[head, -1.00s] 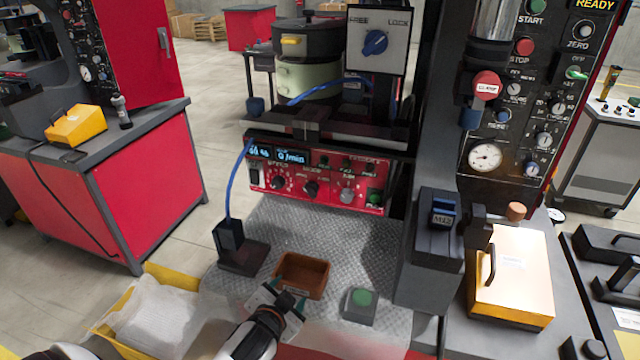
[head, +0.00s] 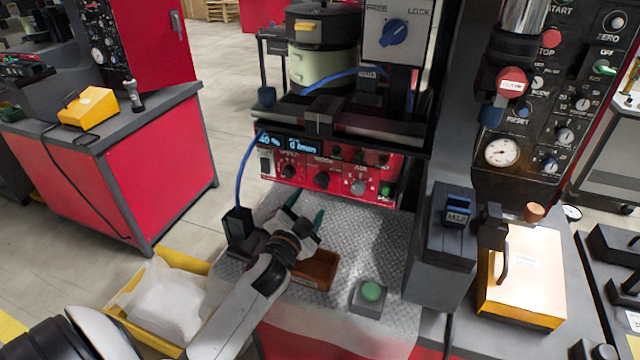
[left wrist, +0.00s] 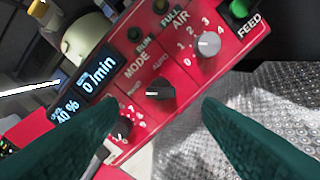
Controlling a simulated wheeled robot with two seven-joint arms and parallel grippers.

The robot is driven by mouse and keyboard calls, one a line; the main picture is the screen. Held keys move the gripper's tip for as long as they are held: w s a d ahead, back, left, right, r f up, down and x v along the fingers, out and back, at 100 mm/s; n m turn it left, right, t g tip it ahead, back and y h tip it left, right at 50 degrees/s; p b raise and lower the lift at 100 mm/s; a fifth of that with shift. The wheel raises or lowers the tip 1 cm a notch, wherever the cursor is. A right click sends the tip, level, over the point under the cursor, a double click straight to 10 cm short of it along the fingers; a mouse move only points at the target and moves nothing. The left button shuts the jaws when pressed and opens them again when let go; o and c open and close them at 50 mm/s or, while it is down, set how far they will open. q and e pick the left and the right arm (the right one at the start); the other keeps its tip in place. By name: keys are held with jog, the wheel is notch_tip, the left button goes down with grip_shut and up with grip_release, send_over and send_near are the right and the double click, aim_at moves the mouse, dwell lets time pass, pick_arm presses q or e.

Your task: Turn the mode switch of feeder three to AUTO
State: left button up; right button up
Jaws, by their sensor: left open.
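The red feeder panel (head: 300,172) sits under the bowl feeder, facing me. Its black mode switch (head: 321,180) is the middle knob. In the left wrist view the mode switch (left wrist: 160,89) lies beyond and between my fingertips, under the words MODE and AUTO. A light mark on its left side seems to face away from AUTO, but I cannot be sure of the setting. My left gripper (head: 305,208) is open and empty, below and in front of the panel, apart from the switch. Its two green fingers (left wrist: 158,108) frame the knob. My right gripper is not in view.
The panel also has an AIR knob (head: 358,187) and a left knob (head: 289,171). A brown tray (head: 318,270) and a green button box (head: 371,292) are on the metal plate. A black stand (head: 238,225) with a blue cable is left of my gripper.

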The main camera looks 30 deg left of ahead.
aim_at(321, 184)
pick_arm(q)
jog(key=p+x, duration=0.1)
jog(key=x, duration=0.7)
jog(key=shift+w+f, duration=0.1)
jog(key=shift+w, duration=0.2)
jog(key=c, duration=1)
